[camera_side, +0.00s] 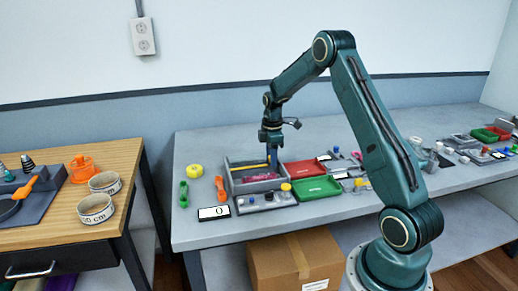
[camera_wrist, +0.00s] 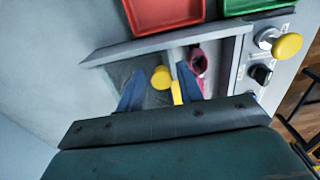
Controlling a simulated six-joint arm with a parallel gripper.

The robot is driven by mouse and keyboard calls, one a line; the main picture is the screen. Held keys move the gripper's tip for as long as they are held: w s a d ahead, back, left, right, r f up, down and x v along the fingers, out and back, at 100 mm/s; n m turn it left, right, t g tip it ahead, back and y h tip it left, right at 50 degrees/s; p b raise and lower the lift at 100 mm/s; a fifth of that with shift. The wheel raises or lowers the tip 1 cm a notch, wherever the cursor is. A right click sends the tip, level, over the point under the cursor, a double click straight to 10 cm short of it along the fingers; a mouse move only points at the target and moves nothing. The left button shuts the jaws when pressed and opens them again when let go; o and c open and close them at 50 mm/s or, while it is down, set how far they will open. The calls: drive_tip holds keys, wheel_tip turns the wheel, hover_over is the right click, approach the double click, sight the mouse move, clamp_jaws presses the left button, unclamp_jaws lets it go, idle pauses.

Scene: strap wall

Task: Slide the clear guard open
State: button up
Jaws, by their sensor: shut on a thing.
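A grey walled tray (camera_side: 231,181) sits on the bench below my arm, and its rim (camera_wrist: 120,51) crosses the wrist view. My gripper (camera_side: 272,158) reaches down into its back right part. In the wrist view the two blue fingers of my gripper (camera_wrist: 160,70) stand either side of a round yellow knob (camera_wrist: 161,78), shut on it. A dark, glassy-looking panel (camera_wrist: 120,74) lies beside the fingers, perhaps the clear guard; its edges are hard to make out. A yellow strip (camera_wrist: 177,93) shows by the right finger.
A pink-red object (camera_wrist: 197,62) lies in the tray close to the right finger. Red (camera_side: 306,168) and green (camera_side: 318,187) trays stand to the right. A panel with knobs (camera_side: 268,199) is in front. Tape, green and orange tools lie left, and a display (camera_side: 214,213) front left.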

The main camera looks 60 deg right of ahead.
drive_tip(key=shift+w+d+f, duration=0.2)
drive_tip(key=shift+w+f, duration=0.05)
drive_tip(key=shift+f, duration=0.25)
idle(0.4)
drive_tip(key=o, duration=0.5)
drive_tip(key=shift+w+r, duration=0.1)
drive_tip(key=shift+d+r, duration=0.1)
drive_tip(key=shift+r, duration=0.25)
drive_tip(key=shift+d+r, duration=0.15)
drive_tip(key=shift+r, duration=2.65)
